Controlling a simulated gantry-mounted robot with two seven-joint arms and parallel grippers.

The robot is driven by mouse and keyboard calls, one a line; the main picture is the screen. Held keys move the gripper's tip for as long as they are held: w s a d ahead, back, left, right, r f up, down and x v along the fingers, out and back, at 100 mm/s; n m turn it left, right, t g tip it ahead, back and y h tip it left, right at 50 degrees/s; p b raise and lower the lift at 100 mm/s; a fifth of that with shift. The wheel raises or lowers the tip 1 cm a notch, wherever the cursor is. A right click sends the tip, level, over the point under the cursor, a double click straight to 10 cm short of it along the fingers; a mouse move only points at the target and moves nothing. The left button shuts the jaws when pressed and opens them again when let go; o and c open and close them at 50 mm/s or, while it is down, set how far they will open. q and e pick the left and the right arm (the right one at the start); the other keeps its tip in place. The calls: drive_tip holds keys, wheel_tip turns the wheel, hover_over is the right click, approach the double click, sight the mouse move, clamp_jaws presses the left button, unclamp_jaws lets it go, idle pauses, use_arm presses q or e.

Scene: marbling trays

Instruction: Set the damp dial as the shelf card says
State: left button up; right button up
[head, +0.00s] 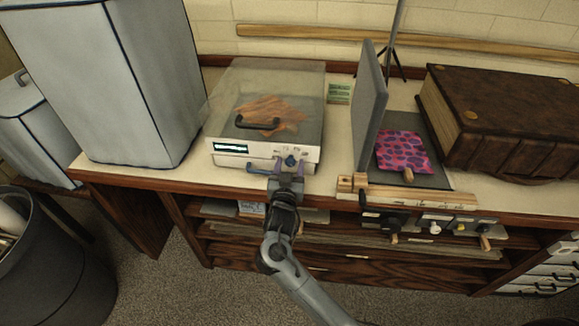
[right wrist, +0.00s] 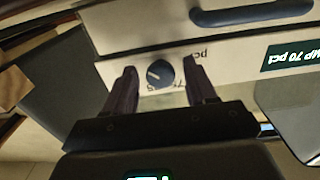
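A pale cabinet (head: 222,160) with a clear lid stands on the counter, a brown patterned sheet (head: 275,113) inside. Its lit display (head: 231,147) reads partly "70 pct" in the right wrist view (right wrist: 292,57). The dark blue damp dial (head: 290,161) is on the front panel, right of the display. In the right wrist view the dial (right wrist: 161,74) shows a white pointer line; its scale print is partly hidden. My right gripper (head: 289,171) is open, its fingers either side of the dial with gaps. My left gripper is out of view. A small green card (head: 340,93) stands behind; its text is unreadable.
A grey upright panel (head: 369,105) and a pink patterned piece (head: 403,152) on a dark board are to the right. A big brown book (head: 500,120) lies beyond. Knobs (head: 435,219) sit below the counter.

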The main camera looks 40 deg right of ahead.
drive_tip(key=c, duration=0.9)
drive_tip(key=shift+m, duration=0.8)
drive_tip(key=o, duration=1)
drive_tip(key=shift+a, duration=0.1)
